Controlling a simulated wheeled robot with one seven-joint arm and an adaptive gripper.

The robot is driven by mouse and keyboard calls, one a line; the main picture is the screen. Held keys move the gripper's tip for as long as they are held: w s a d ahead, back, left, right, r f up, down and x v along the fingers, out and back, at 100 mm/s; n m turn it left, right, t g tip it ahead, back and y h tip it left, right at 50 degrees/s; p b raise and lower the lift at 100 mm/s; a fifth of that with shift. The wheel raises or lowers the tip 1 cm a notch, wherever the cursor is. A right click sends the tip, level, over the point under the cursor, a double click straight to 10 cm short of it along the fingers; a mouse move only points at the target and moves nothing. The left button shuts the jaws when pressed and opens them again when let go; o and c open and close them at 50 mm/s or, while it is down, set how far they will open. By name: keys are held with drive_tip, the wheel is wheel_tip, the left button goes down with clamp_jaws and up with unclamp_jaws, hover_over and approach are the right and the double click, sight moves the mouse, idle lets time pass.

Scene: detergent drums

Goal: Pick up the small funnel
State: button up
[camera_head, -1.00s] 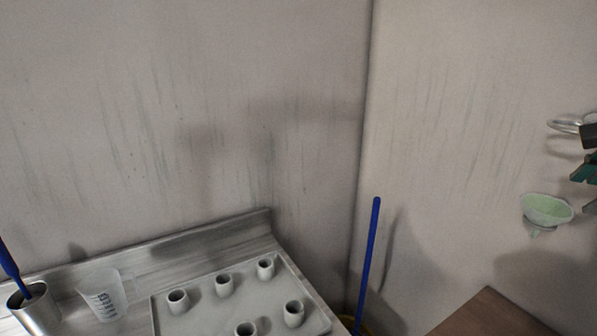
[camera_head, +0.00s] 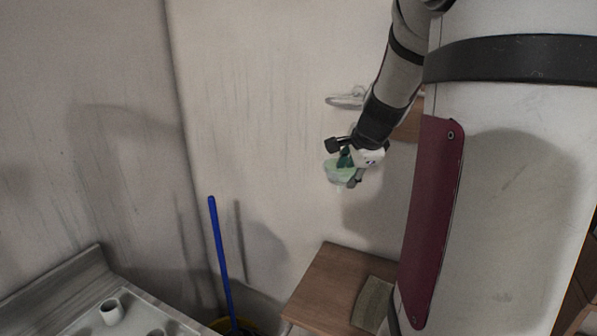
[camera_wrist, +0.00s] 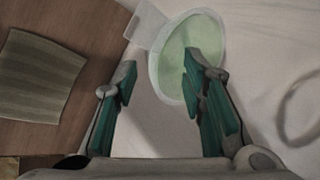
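The small funnel (camera_head: 333,172) is pale green with a whitish rim, up against the wall above a wooden surface. In the wrist view the funnel (camera_wrist: 172,62) shows its round mouth, with a pale flat-looking piece at its upper left. My gripper (camera_head: 350,168) is at the funnel, partly covering it in the head view. In the wrist view my gripper (camera_wrist: 160,70) is open, with green finger pads apart. The right finger overlaps the funnel's mouth; the left finger is outside the rim. I cannot tell whether either finger touches it.
A metal ring holder (camera_head: 345,100) sticks out from the wall above the funnel. A wooden table (camera_head: 325,285) with a greenish cloth-like pad (camera_head: 373,303) is below. A blue pole (camera_head: 221,260) stands left of it. A metal counter (camera_head: 60,290) is at lower left.

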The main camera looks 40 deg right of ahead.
clamp_jaws()
drive_tip(key=shift+a+r, duration=0.1)
drive_tip(key=shift+r, duration=0.05)
idle(0.4)
